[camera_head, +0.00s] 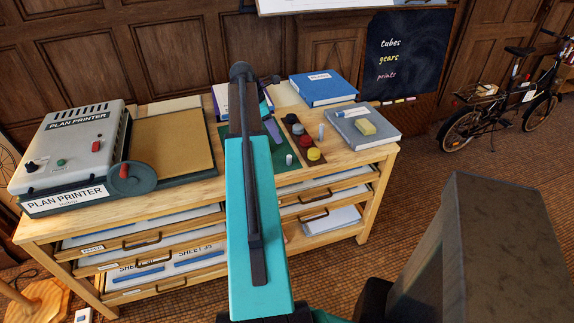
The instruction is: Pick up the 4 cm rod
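Two small pale upright rods show on the wooden cabinet top. One rod (289,160) stands on the green mat (281,165), at the lower left of a dark strip. The other, slightly taller-looking rod (321,131) stands right of the strip, near a grey book. I cannot tell from their size which is 4 cm. My turquoise arm rises through the middle of the view and covers part of the mat. A small grey-purple part beyond the arm may belong to my gripper; its fingers cannot be made out.
The dark strip (283,119) holds red, yellow and grey round pieces. A blue binder (322,89) lies behind. A plan printer (74,147) fills the left.

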